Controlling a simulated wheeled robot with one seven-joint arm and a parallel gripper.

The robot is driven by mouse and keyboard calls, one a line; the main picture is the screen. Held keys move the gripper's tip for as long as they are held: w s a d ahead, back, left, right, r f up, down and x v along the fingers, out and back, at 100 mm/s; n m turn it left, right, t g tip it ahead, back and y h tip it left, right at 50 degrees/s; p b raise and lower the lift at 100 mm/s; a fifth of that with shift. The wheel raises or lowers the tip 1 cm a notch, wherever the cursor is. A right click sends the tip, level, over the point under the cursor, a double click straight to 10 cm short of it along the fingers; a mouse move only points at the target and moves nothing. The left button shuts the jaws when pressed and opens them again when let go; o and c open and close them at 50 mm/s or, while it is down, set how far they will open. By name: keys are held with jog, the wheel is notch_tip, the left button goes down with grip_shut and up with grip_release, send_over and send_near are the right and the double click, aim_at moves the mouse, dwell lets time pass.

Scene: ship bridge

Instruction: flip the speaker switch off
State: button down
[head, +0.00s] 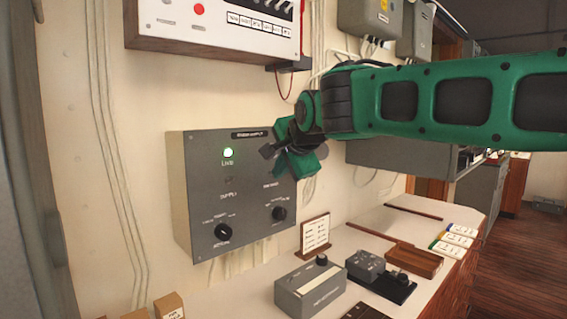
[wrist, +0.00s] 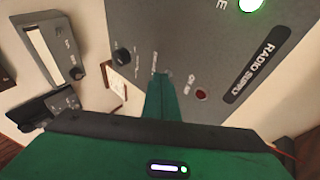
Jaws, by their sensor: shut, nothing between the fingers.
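A grey wall panel (head: 205,170), labelled radio supply in the wrist view (wrist: 225,45), carries a lit green lamp (head: 228,152) marked live. Two black knobs sit low on it, one at left (head: 223,231) and one at right (head: 279,213). A small toggle (head: 228,180) shows below the lamp. My gripper (head: 268,152) is at the panel's upper right, fingers shut and empty. In the wrist view the closed fingertips (wrist: 162,77) are close to the panel face beside a small label. I cannot make out the speaker switch; the fingers may hide it. Contact is unclear.
A red lamp (wrist: 201,95) is beside the fingers. A white box (head: 215,25) hangs above the panel. On the desk below stand a grey box (head: 310,290), a small sign (head: 315,235) and a black key unit (head: 385,285). Cables run down the wall at left.

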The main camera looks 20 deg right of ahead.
jog(key=shift+r, duration=0.15)
jog(key=shift+r, duration=0.65)
jog(key=s+r, duration=0.4)
jog(key=s, duration=0.9)
jog(key=shift+s, duration=0.15)
jog(key=shift+d, duration=0.1)
